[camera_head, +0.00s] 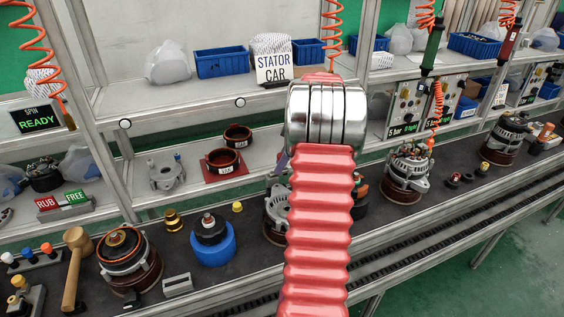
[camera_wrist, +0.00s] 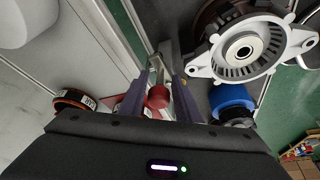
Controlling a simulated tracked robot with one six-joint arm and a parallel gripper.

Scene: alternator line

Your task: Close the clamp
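In the wrist view, a clamp (camera_wrist: 155,72) of bare metal with a red knob (camera_wrist: 157,97) shows between the two purple fingers of my gripper (camera_wrist: 158,72). The fingers stand apart, one on each side of the knob. I cannot tell whether either touches it. A silver alternator housing (camera_wrist: 243,46) with a round centre bore is at the upper right, beside the clamp. In the head view, my arm covers the clamp and nearly all of my gripper. Part of the housing (camera_head: 275,212) shows left of the arm.
A blue ring stand (camera_head: 212,247) holds a part on the dark bench, left of the housing. A mallet (camera_head: 76,262) and a larger alternator assembly (camera_head: 128,258) stand farther left. Labelled brown rings (camera_head: 222,160) sit behind. Another alternator (camera_head: 407,170) stands to the right.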

